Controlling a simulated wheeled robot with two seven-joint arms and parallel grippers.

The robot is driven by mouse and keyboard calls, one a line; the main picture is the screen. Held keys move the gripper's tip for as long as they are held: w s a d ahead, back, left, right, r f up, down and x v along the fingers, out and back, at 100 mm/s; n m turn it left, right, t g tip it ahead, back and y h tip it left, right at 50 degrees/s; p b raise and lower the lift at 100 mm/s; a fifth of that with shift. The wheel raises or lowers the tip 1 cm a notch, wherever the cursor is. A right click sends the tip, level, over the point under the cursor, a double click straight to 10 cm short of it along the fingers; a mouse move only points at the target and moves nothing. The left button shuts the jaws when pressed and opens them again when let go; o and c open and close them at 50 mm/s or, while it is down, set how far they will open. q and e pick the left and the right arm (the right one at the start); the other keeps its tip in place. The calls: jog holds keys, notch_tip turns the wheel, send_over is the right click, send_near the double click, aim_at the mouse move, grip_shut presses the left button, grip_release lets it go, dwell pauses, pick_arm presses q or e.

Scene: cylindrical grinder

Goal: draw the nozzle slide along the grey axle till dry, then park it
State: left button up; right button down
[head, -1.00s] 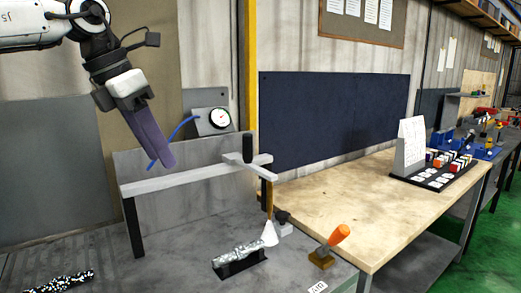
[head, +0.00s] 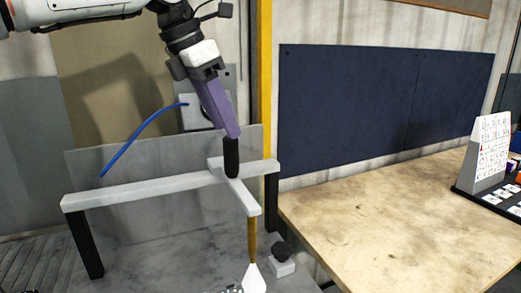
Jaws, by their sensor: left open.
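The nozzle slide (head: 238,192) is a pale crosspiece near the right end of a pale rail (head: 140,190). Its upright black handle (head: 231,160) stands on top. A brass pipe (head: 252,240) hangs from its front end, with a white spray cone (head: 254,279) below. The grey axle (head: 232,290) barely shows at the bottom edge, beside the cone. My left gripper (head: 232,136), with purple fingers, points down at the handle's top. It is open; I cannot tell whether its fingers straddle the handle. My right gripper is not in view.
A black knob on a white block (head: 282,262) stands right of the cone. A blue hose (head: 140,135) arcs behind the rail. A yellow post (head: 264,80) rises behind the slide. The wooden bench (head: 390,220) at right is mostly clear.

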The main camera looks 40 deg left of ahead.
aim_at(225, 138)
pick_arm(q)
jog(key=f, duration=0.3)
jog(key=shift+d+f, duration=0.2)
jog(key=shift+d, duration=0.05)
jog(key=x, duration=0.4)
jog(key=shift+w+f, duration=0.15)
jog(key=shift+w+d+f+p, duration=0.1)
jog(key=shift+w+f+p, duration=0.2)
jog(key=shift+f, duration=0.3)
jog(key=shift+w+f, duration=0.1)
jog(key=shift+f, duration=0.05)
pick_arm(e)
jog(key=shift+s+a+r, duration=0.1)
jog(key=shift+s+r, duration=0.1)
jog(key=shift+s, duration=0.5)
pick_arm(q)
jog(key=shift+c, duration=0.4)
grip_shut()
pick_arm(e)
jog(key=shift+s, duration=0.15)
